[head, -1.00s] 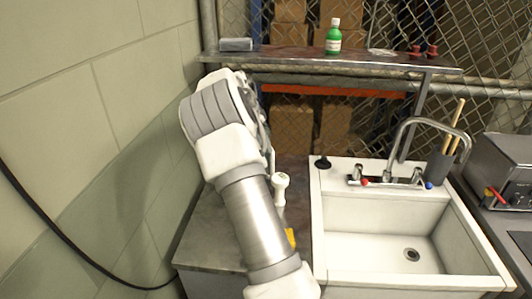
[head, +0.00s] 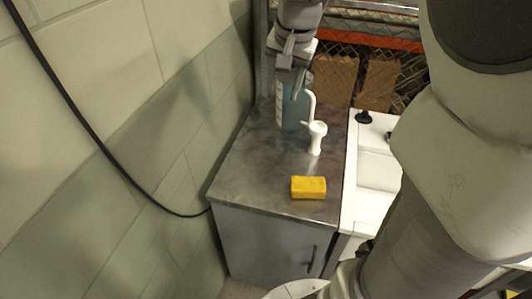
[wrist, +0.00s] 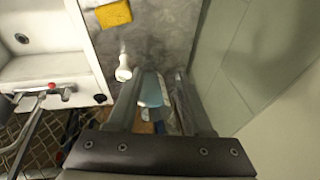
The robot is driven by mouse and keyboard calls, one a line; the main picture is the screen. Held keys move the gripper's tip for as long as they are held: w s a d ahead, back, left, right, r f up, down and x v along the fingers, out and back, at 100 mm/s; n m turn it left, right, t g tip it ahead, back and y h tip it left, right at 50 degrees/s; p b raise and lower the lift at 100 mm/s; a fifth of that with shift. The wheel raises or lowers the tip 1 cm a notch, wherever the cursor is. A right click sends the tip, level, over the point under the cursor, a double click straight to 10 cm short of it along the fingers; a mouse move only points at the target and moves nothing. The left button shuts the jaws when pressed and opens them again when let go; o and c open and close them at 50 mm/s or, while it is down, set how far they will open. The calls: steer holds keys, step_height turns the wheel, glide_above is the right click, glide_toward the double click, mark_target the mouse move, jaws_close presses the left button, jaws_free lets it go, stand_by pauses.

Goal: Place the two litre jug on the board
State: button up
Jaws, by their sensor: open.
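The jug (head: 290,113) is tall, translucent and blue-green, with pale marks on its left side and a white handle on its right. It stands upright on the metal worktop near the back. My gripper (head: 294,82) is open, pointing down at the jug's top, and partly hides it. In the wrist view, the jug (wrist: 152,92) shows between the spread fingers of my gripper (wrist: 160,88); I cannot tell whether they touch it. I cannot make out a board in these frames.
A white pump-like object (head: 316,138) stands close to the jug's right front. A yellow sponge (head: 308,187) lies near the worktop's front edge. The white sink (head: 376,170) adjoins on the right, and a block wall (head: 150,100) on the left. The left worktop is clear.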

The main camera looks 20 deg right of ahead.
steer(key=s+a+f+n+t, duration=0.1)
steer(key=s+a+n, duration=0.3)
steer(key=s, duration=0.5)
steer(key=s+a+f+n, duration=0.1)
steer(key=s+a+n, duration=0.3)
steer(key=s, duration=0.5)
steer(key=shift+a+f+t, duration=0.25)
steer(key=shift+a+t, duration=0.15)
steer(key=shift+a, duration=0.4)
steer(key=shift+s, duration=0.1)
